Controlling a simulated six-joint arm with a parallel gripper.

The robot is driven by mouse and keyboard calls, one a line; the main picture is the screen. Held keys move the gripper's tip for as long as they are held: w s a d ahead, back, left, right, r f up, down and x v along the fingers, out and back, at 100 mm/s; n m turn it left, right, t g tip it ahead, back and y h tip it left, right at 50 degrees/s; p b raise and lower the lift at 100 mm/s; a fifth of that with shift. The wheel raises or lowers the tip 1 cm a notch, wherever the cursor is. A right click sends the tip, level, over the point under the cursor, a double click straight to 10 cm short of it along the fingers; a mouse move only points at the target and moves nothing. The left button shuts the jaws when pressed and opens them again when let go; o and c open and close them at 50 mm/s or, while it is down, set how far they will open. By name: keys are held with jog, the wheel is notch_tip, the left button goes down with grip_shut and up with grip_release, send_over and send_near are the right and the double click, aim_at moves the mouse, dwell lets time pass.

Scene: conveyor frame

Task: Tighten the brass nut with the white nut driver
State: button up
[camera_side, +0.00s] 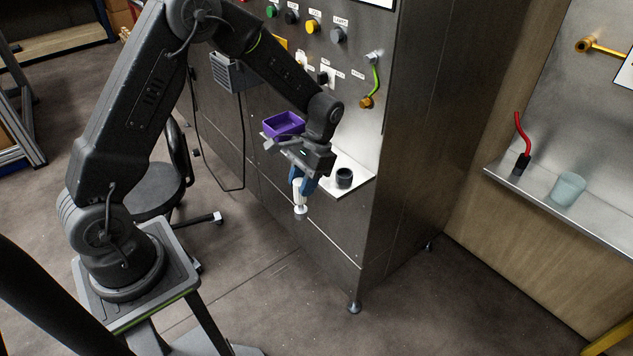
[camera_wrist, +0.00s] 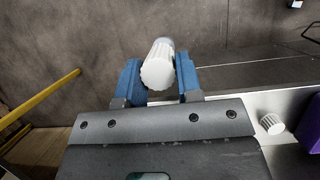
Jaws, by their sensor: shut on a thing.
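My gripper (camera_side: 305,184) has blue fingers and is shut on the white nut driver (camera_side: 300,202). The driver points down, in front of the shelf edge and clear of it. In the wrist view, the driver's ribbed white end (camera_wrist: 158,66) shows between the two blue fingers (camera_wrist: 157,80). A small brass-coloured piece (camera_side: 367,102), which looks like the brass nut, is at the lower end of a green-yellow wire on the steel panel. It is up and to the right of my gripper, well apart from it. It is too small to tell its seating.
A white shelf (camera_side: 357,187) carries a purple bin (camera_side: 284,124) and a dark round cup (camera_side: 344,177). A second white ribbed piece (camera_wrist: 271,124) is by the shelf in the wrist view. Labelled buttons (camera_side: 312,26) line the panel above. Open floor lies in front.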

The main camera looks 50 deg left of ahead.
jog(key=a+r+n+t+y, duration=0.35)
jog(key=a+r+t, duration=0.55)
jog(key=r+t, duration=0.35)
jog(key=w+d+r+m+t+h, duration=0.1)
jog(key=d+m+t+h, duration=0.2)
jog(key=d+t, duration=0.2)
jog(key=d, duration=0.3)
jog(key=shift+d+r, duration=0.15)
jog(key=shift+d, duration=0.15)
jog(key=shift+m+t+h, duration=0.25)
jog(key=shift+w+a, duration=0.1)
jog(key=shift+w, duration=2.2)
jog(key=shift+w, duration=0.2)
jog(key=shift+w, duration=0.9)
